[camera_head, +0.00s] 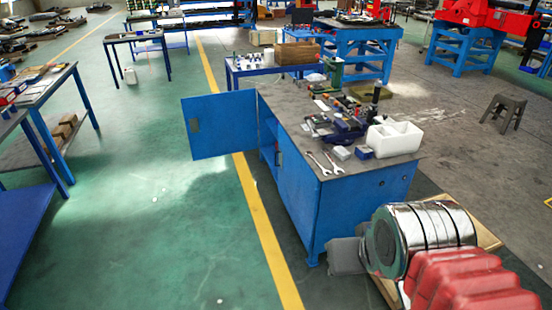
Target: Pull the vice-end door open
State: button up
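A blue workbench cabinet (330,205) with a grey top stands right of centre. Its far door (220,125) stands swung out to the left, across the yellow floor line, with a small grey handle plate near its free edge. Part of the dark opening (266,135) shows beside its hinge side. The nearer part of the same front (291,195) looks closed, with a small handle near its far upper edge. A green upright device (334,72) stands at the far end of the top; I cannot tell whether it is the vice. My gripper is not in view.
Tools, two wrenches (325,165) and a white box (394,139) lie on the top. A silver roll (430,232) and red ribbed objects (470,280) crowd the near right end. Green floor (150,220) left of the cabinet is clear up to the blue-legged tables (45,85).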

aim_at(298, 187)
jog(key=u, duration=0.25)
jog(key=i, duration=0.7)
jog(key=u, duration=0.55)
jog(key=i, duration=2.15)
jog(key=z, duration=0.25)
jog(key=i, duration=1)
jog(key=z, duration=0.25)
